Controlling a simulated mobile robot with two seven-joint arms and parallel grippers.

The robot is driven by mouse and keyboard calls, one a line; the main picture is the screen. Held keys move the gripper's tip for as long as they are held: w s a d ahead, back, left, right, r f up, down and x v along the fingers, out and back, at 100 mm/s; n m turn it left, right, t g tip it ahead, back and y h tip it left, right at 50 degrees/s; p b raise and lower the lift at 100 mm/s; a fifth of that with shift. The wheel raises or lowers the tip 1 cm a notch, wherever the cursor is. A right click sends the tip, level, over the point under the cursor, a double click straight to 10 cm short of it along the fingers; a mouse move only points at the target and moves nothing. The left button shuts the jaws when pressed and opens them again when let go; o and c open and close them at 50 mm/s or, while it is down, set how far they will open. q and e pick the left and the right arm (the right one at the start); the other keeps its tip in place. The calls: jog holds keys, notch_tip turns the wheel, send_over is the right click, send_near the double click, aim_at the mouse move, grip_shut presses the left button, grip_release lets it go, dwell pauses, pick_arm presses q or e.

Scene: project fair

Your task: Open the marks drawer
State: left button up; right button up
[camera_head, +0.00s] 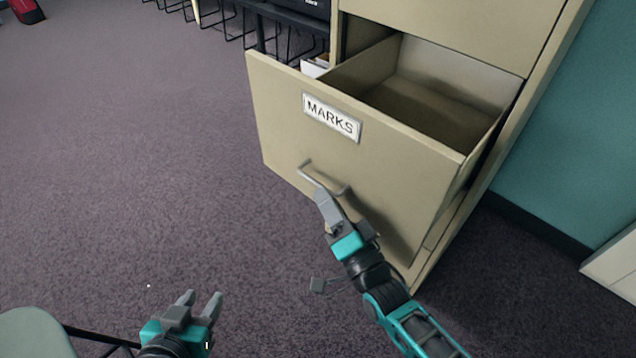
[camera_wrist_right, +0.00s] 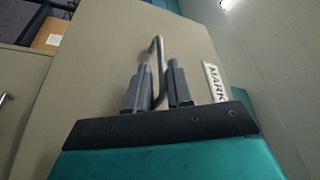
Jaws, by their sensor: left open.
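The marks drawer (camera_head: 350,150) is pulled well out of the beige cabinet, and its empty inside shows. Its front carries a white label reading MARKS (camera_head: 332,118), which shows in part in the right wrist view (camera_wrist_right: 215,82). Below the label is a metal bar handle (camera_head: 311,175). My right gripper (camera_head: 327,203) is at the handle. In the right wrist view the handle (camera_wrist_right: 158,55) runs between the two fingers of my right gripper (camera_wrist_right: 158,88), which are close around it. My left gripper (camera_head: 204,303) is open and empty over the floor, away from the drawer.
The cabinet body (camera_head: 470,25) stands behind the drawer, with a teal wall (camera_head: 580,140) to its right. A black wire rack (camera_head: 285,40) is left of the cabinet. A rounded green-grey surface (camera_head: 35,335) is at the lower left. The carpet (camera_head: 130,170) on the left is largely clear.

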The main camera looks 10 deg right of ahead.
jog(key=v, duration=0.8)
